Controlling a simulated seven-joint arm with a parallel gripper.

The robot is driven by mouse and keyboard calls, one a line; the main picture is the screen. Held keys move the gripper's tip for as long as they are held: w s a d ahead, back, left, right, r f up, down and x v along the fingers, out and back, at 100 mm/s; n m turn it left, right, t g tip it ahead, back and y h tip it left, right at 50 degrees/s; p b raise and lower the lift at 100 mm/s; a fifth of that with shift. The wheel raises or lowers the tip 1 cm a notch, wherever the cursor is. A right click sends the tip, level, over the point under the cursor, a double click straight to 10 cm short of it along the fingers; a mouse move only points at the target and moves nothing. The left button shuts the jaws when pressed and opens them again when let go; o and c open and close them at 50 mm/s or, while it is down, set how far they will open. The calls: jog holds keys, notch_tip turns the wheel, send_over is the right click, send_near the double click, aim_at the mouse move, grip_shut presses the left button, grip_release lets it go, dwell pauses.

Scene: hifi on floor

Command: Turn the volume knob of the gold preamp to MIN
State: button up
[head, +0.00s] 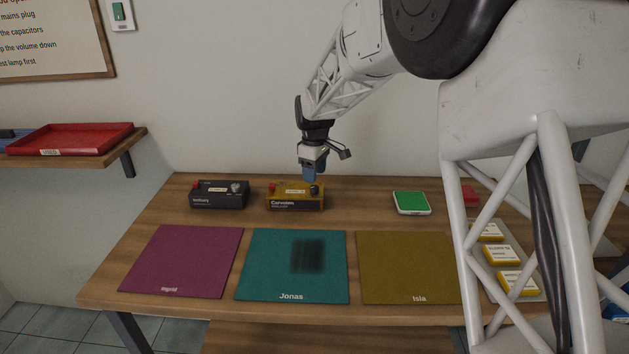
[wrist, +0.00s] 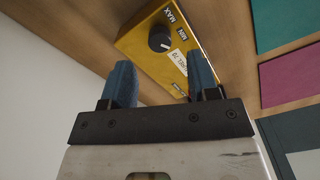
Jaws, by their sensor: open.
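The gold preamp (head: 293,203) stands at the back of the table in the head view, with a dark round knob (head: 314,189) at its right and a red part at its left. My gripper (head: 311,174) points down just above the knob side. In the wrist view the gold preamp (wrist: 205,25) shows its dark knob (wrist: 160,40) beside the MIN and MAX marks. I cannot tell for sure where the knob points. My gripper (wrist: 162,80) is open, its blue fingers apart with nothing between them. The right finger hides part of the preamp.
A black unit (head: 218,198) with a silver knob stands left of the gold preamp. A green-topped device (head: 411,203) lies to the right. Purple (head: 185,260), teal (head: 265,275) and olive (head: 405,265) mats lie in front. A red tray (head: 70,138) sits on the left shelf.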

aim_at(315, 187)
jog(key=shift+r, duration=1.6)
jog(key=shift+s+d+r, duration=0.3)
jog(key=shift+s+d, duration=0.05)
jog(key=shift+s, duration=0.05)
jog(key=s+d+r+m, duration=0.2)
jog(key=s+d+r, duration=0.15)
jog(key=s, duration=0.35)
jog(key=s+d+r+m+t, duration=0.1)
jog(key=s+d+r+m, duration=0.1)
jog(key=s+d, duration=0.45)
jog(key=s+d+r+m, duration=0.2)
jog(key=s+d+r, duration=0.1)
jog(key=s, duration=0.6)
jog(key=s+d+f+m, duration=0.1)
jog(key=s+d+m, duration=0.1)
jog(key=s, duration=0.6)
jog(key=s+d+f+m+t, duration=0.1)
jog(key=s+d+f+m, duration=0.1)
jog(key=s, duration=0.7)
jog(key=s+d+f+m, duration=0.2)
jog(key=s+d+m, duration=0.1)
jog(key=s, duration=0.6)
jog(key=shift+d+t, duration=0.3)
jog(key=shift+d, duration=0.15)
